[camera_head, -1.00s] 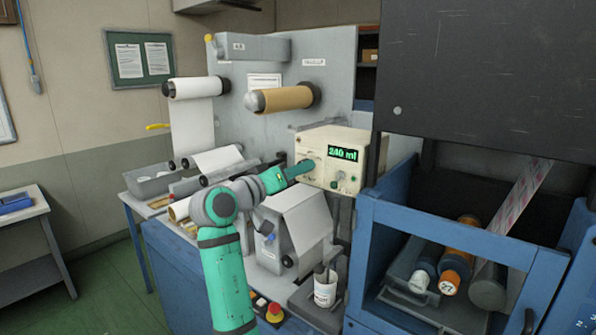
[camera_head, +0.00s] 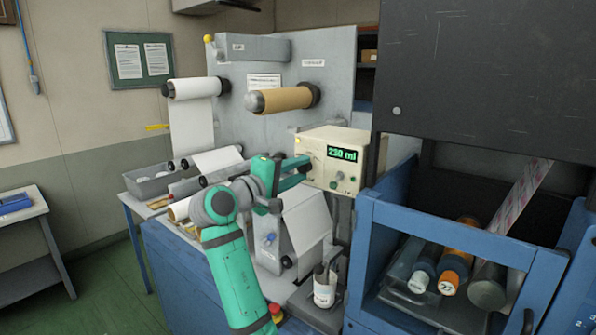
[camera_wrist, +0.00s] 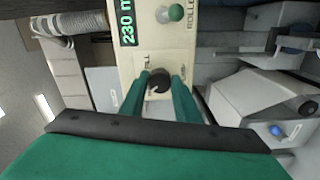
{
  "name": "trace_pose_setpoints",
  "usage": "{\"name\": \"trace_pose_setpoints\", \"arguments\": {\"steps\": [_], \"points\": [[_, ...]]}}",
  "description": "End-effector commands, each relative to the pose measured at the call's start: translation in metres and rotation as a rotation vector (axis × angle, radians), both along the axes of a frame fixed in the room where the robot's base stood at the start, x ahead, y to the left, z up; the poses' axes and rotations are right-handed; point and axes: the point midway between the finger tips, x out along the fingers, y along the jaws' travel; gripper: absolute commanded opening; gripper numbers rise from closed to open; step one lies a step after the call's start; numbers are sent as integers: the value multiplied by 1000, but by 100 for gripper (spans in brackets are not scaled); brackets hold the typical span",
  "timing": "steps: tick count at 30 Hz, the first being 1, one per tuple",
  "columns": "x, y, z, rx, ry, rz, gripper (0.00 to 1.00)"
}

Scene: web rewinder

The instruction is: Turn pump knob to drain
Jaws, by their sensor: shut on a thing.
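The pump unit (camera_head: 320,143) is a cream box with a green lit display (camera_head: 342,154) reading 230 ml. Its black round knob (camera_wrist: 159,82) shows in the wrist view, between the two teal fingers of my gripper (camera_wrist: 160,88). The gripper is shut on the knob. A partly covered label ending in "LL" (camera_wrist: 147,59) sits beside the knob; the lettering on its other side is mostly hidden by a finger. In the head view my gripper (camera_head: 301,163) reaches the pump's front face left of the display and hides the knob.
A white and a green control (camera_wrist: 176,12) sit near the knob, by a "ROLLER" label. Below the pump are a paper-draped grey unit (camera_head: 306,221) and a white cup (camera_head: 324,287). A blue-framed cabinet (camera_head: 450,236) with bottles stands close on the right.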

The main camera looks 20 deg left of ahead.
Motion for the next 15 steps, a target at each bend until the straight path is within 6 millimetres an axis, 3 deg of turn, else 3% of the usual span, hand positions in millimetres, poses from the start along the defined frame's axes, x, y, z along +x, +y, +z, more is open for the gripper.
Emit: {"name": "trace_pose_setpoints", "arguments": {"steps": [15], "points": [[0,2,-1,-83,31,2,7]]}}
